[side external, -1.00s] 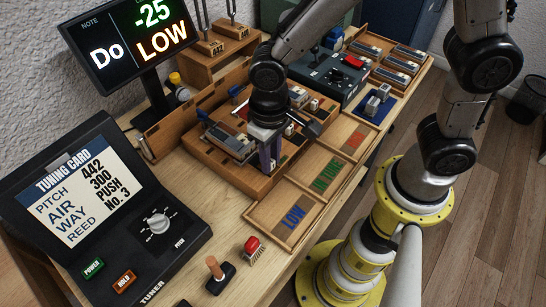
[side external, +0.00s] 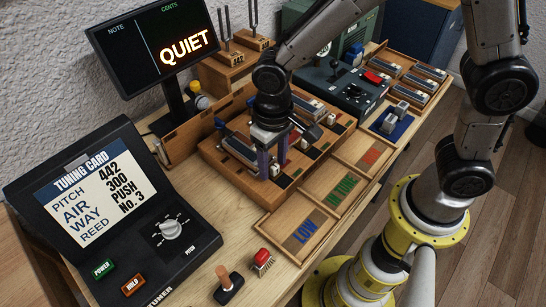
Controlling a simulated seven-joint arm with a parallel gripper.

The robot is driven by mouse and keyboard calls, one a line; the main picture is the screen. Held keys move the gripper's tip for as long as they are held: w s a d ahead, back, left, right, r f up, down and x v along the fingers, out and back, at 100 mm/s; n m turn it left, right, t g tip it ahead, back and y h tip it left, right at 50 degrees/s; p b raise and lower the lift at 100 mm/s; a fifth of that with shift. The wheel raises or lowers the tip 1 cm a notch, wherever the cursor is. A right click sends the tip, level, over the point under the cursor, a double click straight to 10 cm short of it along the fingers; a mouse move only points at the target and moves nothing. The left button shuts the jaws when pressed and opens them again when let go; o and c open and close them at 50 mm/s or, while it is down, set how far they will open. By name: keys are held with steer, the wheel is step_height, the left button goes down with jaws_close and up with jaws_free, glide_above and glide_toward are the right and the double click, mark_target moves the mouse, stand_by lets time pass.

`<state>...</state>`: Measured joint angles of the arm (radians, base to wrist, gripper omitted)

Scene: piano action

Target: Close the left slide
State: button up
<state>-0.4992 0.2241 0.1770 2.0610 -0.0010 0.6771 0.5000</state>
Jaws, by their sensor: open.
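The wooden action box (side external: 222,157) stands in the middle of the bench, with several grey-topped blocks and small white pieces in it. My gripper (side external: 273,170) points down over the box's front part, its two purple fingers apart. I see nothing clearly held between them. A grey-and-brown block (side external: 238,148) lies just left of the fingers. The gripper covers part of the box, and I cannot tell which piece is the left slide or whether a finger touches it.
The display (side external: 155,45) reads QUIET. The tuner (side external: 105,215) stands at the front left. A dark control box (side external: 345,85) stands behind.

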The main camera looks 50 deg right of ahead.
mark_target(273, 165)
step_height(273, 165, up, 14)
stand_by(0.6)
steer(key=s+d+r+m+t, duration=0.1)
steer(key=s+d+r+t, duration=0.15)
steer(key=d, duration=0.35)
steer(key=s+d+r+m+t, duration=0.1)
steer(key=s+d+r+m, duration=0.1)
steer(key=d+r, duration=0.25)
steer(key=s+d+f+n+t, duration=0.2)
steer(key=s+d+f, duration=0.3)
steer(key=s, duration=0.4)
steer(key=shift+s+d+n, duration=0.2)
steer(key=shift+d+n, duration=0.3)
steer(key=shift+o, duration=0.3)
steer(key=shift+r, duration=0.1)
